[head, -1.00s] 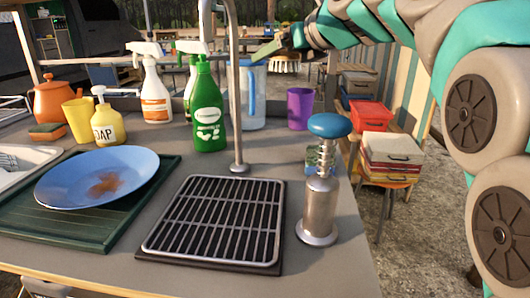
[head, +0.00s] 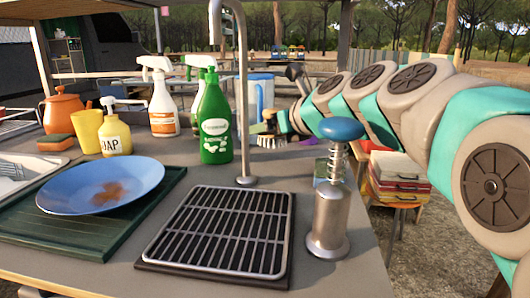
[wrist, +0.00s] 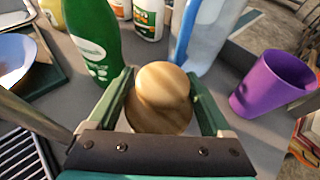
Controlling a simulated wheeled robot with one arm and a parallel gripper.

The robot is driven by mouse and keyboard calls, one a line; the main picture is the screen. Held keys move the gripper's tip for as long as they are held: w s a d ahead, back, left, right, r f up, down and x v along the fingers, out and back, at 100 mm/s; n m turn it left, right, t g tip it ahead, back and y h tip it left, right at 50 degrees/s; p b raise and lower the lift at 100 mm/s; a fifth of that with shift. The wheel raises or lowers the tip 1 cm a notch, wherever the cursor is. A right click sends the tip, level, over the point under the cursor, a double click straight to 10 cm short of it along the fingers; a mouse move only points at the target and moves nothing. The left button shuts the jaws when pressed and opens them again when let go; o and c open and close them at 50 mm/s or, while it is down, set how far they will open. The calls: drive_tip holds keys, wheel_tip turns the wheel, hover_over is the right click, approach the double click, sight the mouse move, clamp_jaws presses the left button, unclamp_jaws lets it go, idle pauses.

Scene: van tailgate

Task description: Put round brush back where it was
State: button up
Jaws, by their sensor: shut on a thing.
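The round brush has a pale wooden knob and body (wrist: 160,95), seen from above between the green fingers in the wrist view. In the head view its pale bristles (head: 272,142) point down, low over the back of the counter. My gripper (wrist: 163,100) is shut on the brush's wooden part; it also shows in the head view (head: 266,128), behind the metal tap and right of the green bottle. I cannot tell whether the bristles touch the counter.
The green bottle (head: 214,125) stands close left of my gripper; the blue-handled jug (wrist: 205,35) is just beyond it. A purple cup (wrist: 272,85) is at right. A blue-topped metal dispenser (head: 328,215) and black rack (head: 222,230) stand in front.

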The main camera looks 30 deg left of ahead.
sight(265, 160)
drive_tip(key=shift+f+b, duration=0.45)
drive_tip(key=shift+f, duration=1.85)
drive_tip(key=shift+f, duration=0.1)
drive_tip(key=o, duration=1.2)
drive_tip(key=shift+c, duration=0.2)
drive_tip(key=shift+s+d+r, duration=0.2)
drive_tip(key=shift+d+r, duration=0.1)
drive_tip(key=shift+d, duration=0.05)
drive_tip(key=v, duration=1.1)
drive_tip(key=shift+s+r+p, duration=0.1)
drive_tip(key=shift+p, duration=0.25)
